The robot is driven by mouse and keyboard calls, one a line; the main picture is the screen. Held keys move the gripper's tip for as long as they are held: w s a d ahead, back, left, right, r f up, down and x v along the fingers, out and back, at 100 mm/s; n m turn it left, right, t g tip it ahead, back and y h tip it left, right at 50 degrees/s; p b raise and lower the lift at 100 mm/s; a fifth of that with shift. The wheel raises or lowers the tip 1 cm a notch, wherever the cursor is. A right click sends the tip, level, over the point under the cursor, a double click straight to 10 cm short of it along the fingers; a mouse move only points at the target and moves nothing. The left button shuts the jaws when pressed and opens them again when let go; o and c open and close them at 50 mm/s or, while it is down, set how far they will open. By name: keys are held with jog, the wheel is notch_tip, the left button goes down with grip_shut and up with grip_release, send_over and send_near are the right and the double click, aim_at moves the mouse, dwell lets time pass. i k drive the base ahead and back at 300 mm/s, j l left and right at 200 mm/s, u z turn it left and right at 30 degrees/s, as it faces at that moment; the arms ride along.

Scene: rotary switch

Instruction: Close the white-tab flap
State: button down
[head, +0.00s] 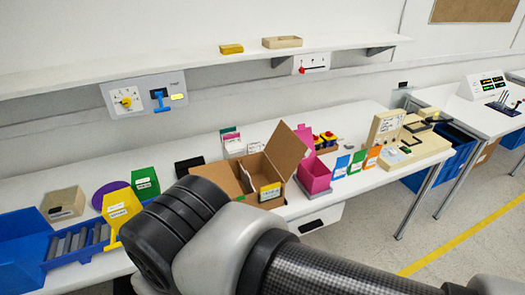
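An open brown cardboard box (227,179) stands on the white bench near the middle of the picture. One large brown flap (287,149) stands up, tilted, at its right side. A small pale strip (246,178) shows at the box's inner part; I cannot tell whether it is the white tab. My arm crosses the lower middle, in front of the box's lower left. My gripper is not in view.
A pink bin (313,175) stands right of the box, close to the raised flap. Blue, green and orange cards (357,162) stand farther right. Left are a yellow holder (118,207), a green holder (145,183) and blue bins (25,255). A shelf (200,62) runs above the bench.

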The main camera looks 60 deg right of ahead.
aim_at(284, 149)
jog(key=z, duration=2.15)
jog(key=i+j+u, duration=0.1)
jog(key=i, duration=0.45)
jog(key=i+j+u, duration=0.1)
jog(key=i, duration=0.45)
